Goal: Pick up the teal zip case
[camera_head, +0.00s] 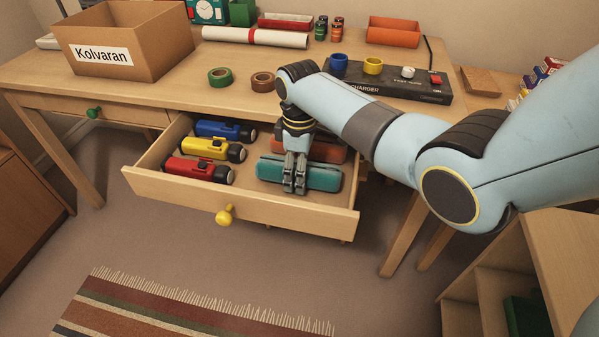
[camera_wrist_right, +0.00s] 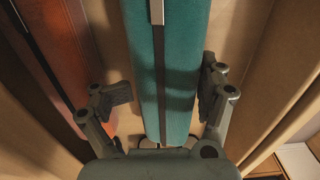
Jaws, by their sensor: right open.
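The teal zip case (camera_head: 322,178) lies in the front right of the open drawer. In the right wrist view the teal zip case (camera_wrist_right: 178,60) runs lengthwise between the fingers, with a dark zip line along its middle. My right gripper (camera_head: 294,187) is over the case, pointing down. In the wrist view my right gripper (camera_wrist_right: 166,92) is open, one finger on each side of the case, with a gap visible on the left side; contact on the right I cannot tell. My left gripper is not in view.
An orange-red case (camera_head: 325,150) lies just behind the teal one; it also shows in the wrist view (camera_wrist_right: 62,60). Blue, yellow and red flashlights (camera_head: 197,170) fill the drawer's left side. The drawer front (camera_head: 280,213) with its yellow knob stands close in front. A black charger (camera_head: 385,86) sits on the desk.

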